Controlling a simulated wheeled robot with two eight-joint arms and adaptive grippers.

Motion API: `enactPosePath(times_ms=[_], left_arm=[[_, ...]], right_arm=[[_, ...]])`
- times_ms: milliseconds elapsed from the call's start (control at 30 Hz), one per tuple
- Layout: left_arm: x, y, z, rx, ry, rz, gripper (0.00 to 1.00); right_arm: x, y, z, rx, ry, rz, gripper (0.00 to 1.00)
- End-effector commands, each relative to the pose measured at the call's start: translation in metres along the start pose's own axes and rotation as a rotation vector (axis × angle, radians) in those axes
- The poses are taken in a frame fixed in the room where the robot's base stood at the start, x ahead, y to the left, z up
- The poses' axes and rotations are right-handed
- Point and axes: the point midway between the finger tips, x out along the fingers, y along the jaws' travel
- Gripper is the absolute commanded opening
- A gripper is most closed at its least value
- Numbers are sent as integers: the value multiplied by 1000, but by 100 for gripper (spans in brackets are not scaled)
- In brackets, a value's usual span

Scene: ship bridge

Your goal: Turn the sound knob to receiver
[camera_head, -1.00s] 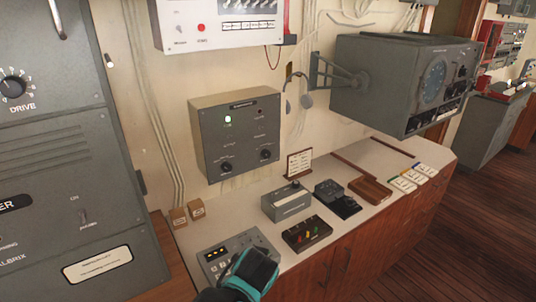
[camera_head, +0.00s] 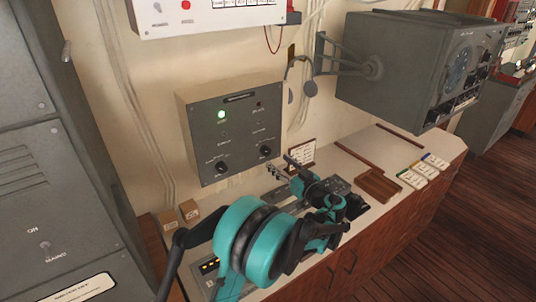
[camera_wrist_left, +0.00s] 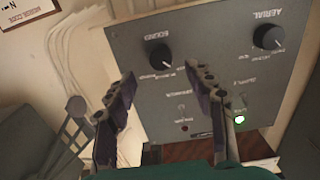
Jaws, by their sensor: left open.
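The sound knob (camera_head: 265,151) is the black right-hand knob on a grey wall box (camera_head: 207,140). In the wrist view, which is upside down, the sound knob (camera_wrist_left: 160,57) shows beyond and between my fingertips. Its pointer label is too small to read. The aerial knob (camera_head: 222,167) sits to its left on the same box, and shows at right in the wrist view (camera_wrist_left: 268,37). My left gripper (camera_head: 281,167) is open and empty, just in front of and below the sound knob, apart from it; its fingers also show in the wrist view (camera_wrist_left: 159,74). My right gripper is out of view.
A green lamp (camera_head: 221,114) glows on the box. A large grey unit (camera_head: 410,65) juts from the wall.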

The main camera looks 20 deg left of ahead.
Motion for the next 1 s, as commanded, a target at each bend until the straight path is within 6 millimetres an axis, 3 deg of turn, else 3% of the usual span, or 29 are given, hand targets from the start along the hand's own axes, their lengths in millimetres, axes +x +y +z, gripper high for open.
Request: enactPosePath(times_ms=[333, 733, 900, 933, 1000], left_arm=[[55, -1, 1, 2, -2, -2, 54], [64, -1, 0, 2, -3, -1, 54], [64, -1, 0, 2, -3, -1, 9], [64, -1, 0, 2, -3, -1, 4], [64, -1, 0, 2, -3, -1, 4]], right_arm=[[9, 0, 6, 0, 0, 0, 40], [9, 0, 6, 0, 0, 0, 40], [9, 0, 7, 0, 0, 0, 40], [9, 0, 7, 0, 0, 0, 40], [9, 0, 7, 0, 0, 0, 40]])
